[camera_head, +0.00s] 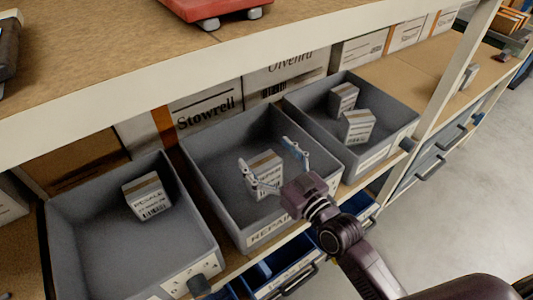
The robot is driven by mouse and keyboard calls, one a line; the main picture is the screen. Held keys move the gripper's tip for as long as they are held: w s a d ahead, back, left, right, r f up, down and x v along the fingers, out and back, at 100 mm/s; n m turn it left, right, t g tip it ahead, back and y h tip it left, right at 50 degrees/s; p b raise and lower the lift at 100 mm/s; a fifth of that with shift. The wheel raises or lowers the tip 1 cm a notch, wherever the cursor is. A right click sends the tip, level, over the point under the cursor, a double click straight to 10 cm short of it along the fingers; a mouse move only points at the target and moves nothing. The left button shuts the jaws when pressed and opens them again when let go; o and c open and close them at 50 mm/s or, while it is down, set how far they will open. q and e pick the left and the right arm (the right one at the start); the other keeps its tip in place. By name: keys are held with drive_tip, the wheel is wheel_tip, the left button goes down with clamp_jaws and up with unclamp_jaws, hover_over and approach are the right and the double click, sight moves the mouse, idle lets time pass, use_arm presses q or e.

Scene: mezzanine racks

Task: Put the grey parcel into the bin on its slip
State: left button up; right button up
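A grey parcel (264,170) with a tan tape strip and a printed slip sits in the middle bin (205,180), whose front label reads REPAIR. My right gripper (264,152) reaches into this bin from the front right. Its fingers are spread apart, one in front of the parcel's left side and one at its right; they partly hide it, and I cannot tell whether they touch it. Another grey parcel (147,194), with a slip that seems to read REPAIR, is in the left bin (75,235). My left gripper is not in view.
The right bin (385,90) holds two similar parcels (357,126). A shelf (140,60) with a red object (215,8) overhangs the bins. White boxes (205,112) stand behind. Blue drawers (275,265) lie below. A rack upright (450,85) stands at right, beside open floor.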

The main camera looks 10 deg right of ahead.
drive_tip(key=shift+s+f, duration=0.1)
drive_tip(key=shift+f, duration=0.3)
drive_tip(key=shift+r, duration=0.35)
drive_tip(key=shift+s+d+r, duration=0.1)
drive_tip(key=shift+s, duration=0.05)
drive_tip(key=b+v, duration=0.1)
drive_tip(key=v, duration=1)
drive_tip(key=shift+s+r, duration=0.25)
drive_tip(key=shift+r, duration=0.05)
